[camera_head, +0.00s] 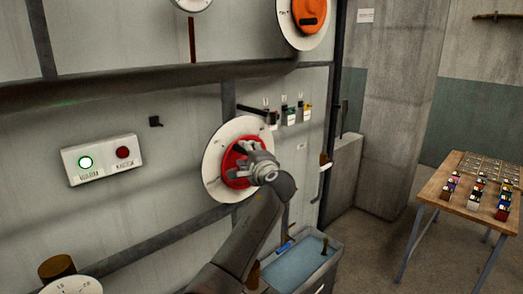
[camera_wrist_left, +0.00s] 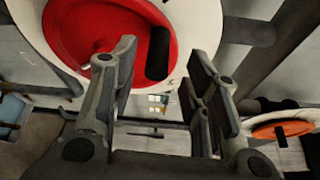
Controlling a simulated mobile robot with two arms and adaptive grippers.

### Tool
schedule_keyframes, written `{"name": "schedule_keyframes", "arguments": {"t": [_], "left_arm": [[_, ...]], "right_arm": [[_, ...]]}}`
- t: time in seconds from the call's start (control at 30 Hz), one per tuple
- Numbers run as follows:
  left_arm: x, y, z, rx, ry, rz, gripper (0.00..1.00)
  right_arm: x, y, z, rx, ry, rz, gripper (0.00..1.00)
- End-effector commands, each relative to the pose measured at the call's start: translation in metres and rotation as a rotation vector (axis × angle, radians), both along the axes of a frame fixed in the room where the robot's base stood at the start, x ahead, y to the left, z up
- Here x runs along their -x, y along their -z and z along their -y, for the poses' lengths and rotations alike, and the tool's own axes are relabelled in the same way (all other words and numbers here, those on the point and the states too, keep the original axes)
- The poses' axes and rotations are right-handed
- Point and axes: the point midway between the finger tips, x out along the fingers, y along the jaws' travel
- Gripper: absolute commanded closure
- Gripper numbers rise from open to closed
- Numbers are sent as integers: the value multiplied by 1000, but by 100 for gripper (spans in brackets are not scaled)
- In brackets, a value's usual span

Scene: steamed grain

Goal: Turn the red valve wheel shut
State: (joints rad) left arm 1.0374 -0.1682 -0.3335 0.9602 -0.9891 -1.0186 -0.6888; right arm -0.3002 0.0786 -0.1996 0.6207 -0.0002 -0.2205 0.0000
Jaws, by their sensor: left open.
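The red valve wheel (camera_head: 229,172) sits on a round white plate (camera_head: 213,157) on the grey wall panel. My left gripper (camera_head: 243,150) is in front of the wheel and hides part of it. In the left wrist view, the red wheel (camera_wrist_left: 85,35) fills the upper left and carries a black handle (camera_wrist_left: 158,52). The open fingers of my left gripper (camera_wrist_left: 164,58) show on either side of the handle in the picture. I see no clear contact, and cannot tell how deep the handle lies between them. My right gripper is not in view.
An orange wheel (camera_head: 309,12) is at the upper right of the panel. A box with a lit green and a red button (camera_head: 123,152) is left. Small switches (camera_head: 290,114) sit near the valve. A water-filled basin (camera_head: 300,263) stands below; a wooden table (camera_head: 438,190) is at right.

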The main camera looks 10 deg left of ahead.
Motion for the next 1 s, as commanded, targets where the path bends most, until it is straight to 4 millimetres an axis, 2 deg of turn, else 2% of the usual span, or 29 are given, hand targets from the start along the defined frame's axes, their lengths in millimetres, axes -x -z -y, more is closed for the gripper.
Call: {"name": "schedule_keyframes", "arguments": {"t": [1.0], "left_arm": [[47,-28,47,-1,0,3,58]], "right_arm": [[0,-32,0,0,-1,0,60]]}}
